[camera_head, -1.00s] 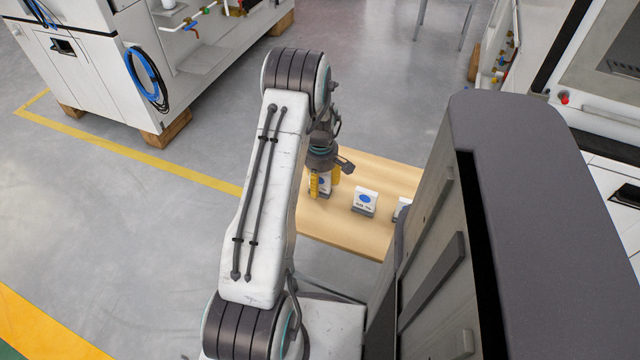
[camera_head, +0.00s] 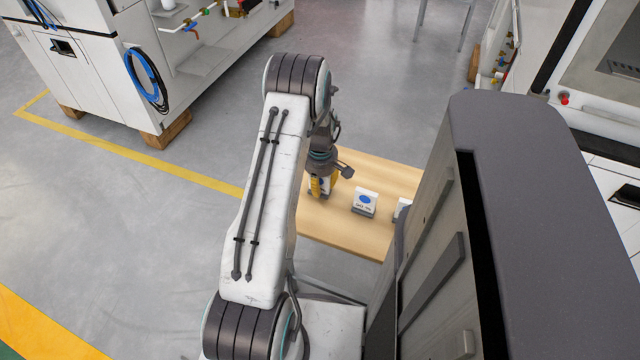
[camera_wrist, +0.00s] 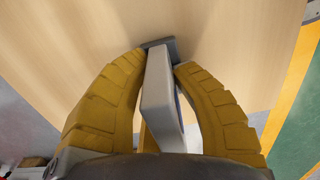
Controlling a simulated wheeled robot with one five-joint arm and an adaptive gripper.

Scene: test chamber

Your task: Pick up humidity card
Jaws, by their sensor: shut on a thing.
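My gripper (camera_head: 323,188) is at the left part of the wooden table, pointing down. In the wrist view its yellow fingers (camera_wrist: 166,85) are shut on the sides of a white card (camera_wrist: 157,88), seen nearly edge-on. The card stands upright in a dark grey base (camera_wrist: 168,46), which appears to be on the table. Its face is mostly hidden, so I cannot read which card it is. A second white card (camera_head: 365,200) with a blue spot stands to the right. A third card (camera_head: 401,207) is partly hidden by my body.
The light wooden table (camera_head: 345,235) has bare surface in front of and behind the cards. White lab machines stand at the back left (camera_head: 95,70) and right (camera_head: 610,75). Grey floor with a yellow line lies left of the table.

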